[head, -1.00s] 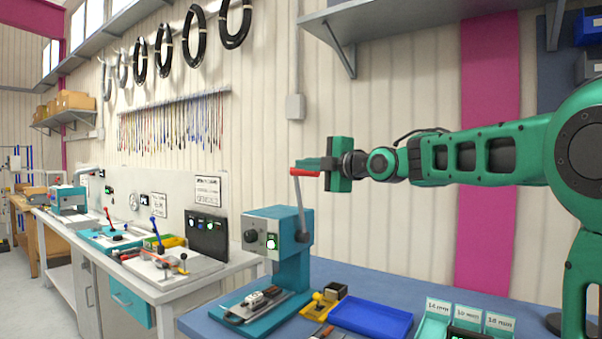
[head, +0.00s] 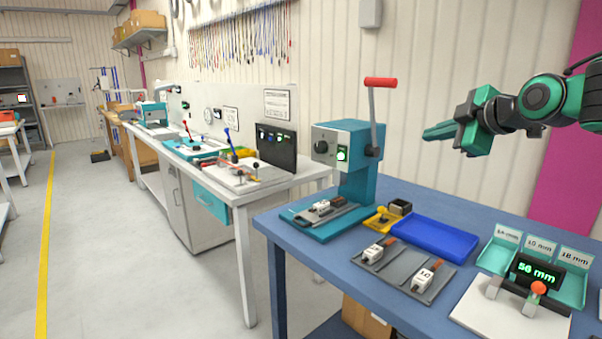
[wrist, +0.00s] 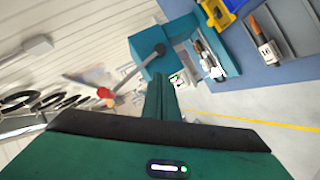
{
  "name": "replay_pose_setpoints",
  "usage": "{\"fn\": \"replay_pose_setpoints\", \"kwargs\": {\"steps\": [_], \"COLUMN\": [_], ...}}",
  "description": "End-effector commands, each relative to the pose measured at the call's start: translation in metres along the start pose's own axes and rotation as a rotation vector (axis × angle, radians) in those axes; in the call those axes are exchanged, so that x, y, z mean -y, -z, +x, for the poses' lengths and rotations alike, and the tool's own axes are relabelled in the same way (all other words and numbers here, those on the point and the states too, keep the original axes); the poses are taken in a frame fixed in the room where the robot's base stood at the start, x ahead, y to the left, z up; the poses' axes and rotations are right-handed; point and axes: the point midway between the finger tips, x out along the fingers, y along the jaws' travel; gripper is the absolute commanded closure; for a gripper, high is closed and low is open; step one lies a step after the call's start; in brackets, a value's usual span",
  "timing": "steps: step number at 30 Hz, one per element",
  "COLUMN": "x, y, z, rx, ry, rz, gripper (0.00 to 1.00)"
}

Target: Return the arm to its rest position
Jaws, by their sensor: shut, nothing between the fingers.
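My gripper (head: 430,133) is at the right in the head view, raised above the blue workbench and reaching left. Its green fingers are shut and empty. They also show at the middle of the wrist view (wrist: 160,97). The teal press (head: 357,150) stands to the left of my gripper, with its lever up and a red handle (head: 381,82) on top. The gripper is apart from the handle in the head view. In the wrist view the red handle (wrist: 105,93) lies left of the fingers. My shoulder is out of the head view.
The blue workbench (head: 462,200) carries a blue tray (head: 435,238), a grey plate (head: 395,275) with white blocks and a teal stand (head: 570,285) with mm labels. A white bench (head: 240,196) stands further left. The floor (head: 120,270) at left is open.

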Motion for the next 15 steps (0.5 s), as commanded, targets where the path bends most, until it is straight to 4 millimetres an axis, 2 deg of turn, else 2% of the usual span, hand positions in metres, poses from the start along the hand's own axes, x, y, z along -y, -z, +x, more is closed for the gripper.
{"fn": "replay_pose_setpoints", "kwargs": {"steps": [1,3,6,11,15], "x": [0.023,0.054,0.1,0.177,0.246], "y": [-0.023,-0.055,-0.097,-0.15,-0.183], "z": [-0.007,-0.018,-0.04,-0.088,-0.138], "rx": [0.069,0.173,0.325,0.583,0.826], "ry": [0.045,0.101,0.162,0.222,0.237], "rz": [0.1,0.248,0.461,0.8,1.093], "gripper": [1.0,1.0,1.0,1.0,1.0]}}
